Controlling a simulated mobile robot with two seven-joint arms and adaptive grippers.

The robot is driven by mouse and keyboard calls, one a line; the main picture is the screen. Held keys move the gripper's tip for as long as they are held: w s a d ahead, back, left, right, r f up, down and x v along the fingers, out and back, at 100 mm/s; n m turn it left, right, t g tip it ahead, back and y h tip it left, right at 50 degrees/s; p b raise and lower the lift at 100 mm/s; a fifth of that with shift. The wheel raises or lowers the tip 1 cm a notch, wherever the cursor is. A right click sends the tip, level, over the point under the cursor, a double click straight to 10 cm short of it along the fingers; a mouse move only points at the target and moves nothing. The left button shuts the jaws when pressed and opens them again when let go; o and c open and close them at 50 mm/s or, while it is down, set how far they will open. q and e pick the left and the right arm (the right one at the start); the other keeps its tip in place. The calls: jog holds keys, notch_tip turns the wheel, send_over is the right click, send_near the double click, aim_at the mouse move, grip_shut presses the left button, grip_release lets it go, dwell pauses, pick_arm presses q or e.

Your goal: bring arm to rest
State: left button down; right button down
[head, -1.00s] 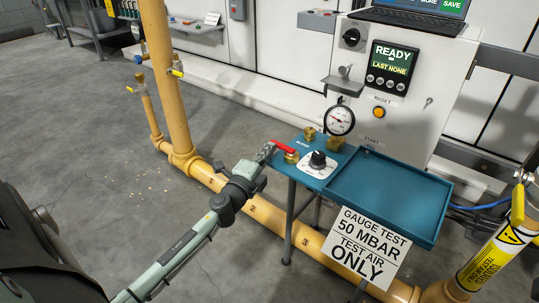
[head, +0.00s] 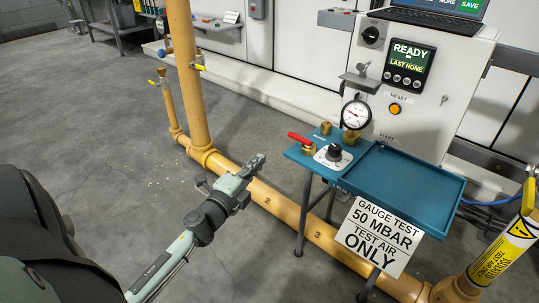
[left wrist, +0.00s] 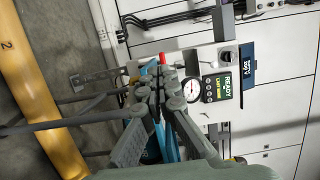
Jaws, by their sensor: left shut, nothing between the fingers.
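My left gripper (head: 252,170) is in the middle of the head view, left of the blue test stand (head: 400,190) and apart from it. Its fingers are shut with nothing between them. In the left wrist view the shut fingers (left wrist: 157,88) point toward the stand and the panel behind it. The red-handled valve (head: 300,139) sits at the left end of the stand, clear of the gripper, next to a black knob (head: 334,153). My right gripper does not show.
A yellow pipe (head: 265,199) runs along the floor under the gripper and the stand, and another pipe (head: 184,80) rises upright behind. A white cabinet with a READY display (head: 408,65) and a pressure gauge (head: 356,114) stands behind the stand. The grey floor at left is open.

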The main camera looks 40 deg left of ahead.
pick_arm(q)
jog(key=shift+s, duration=0.75)
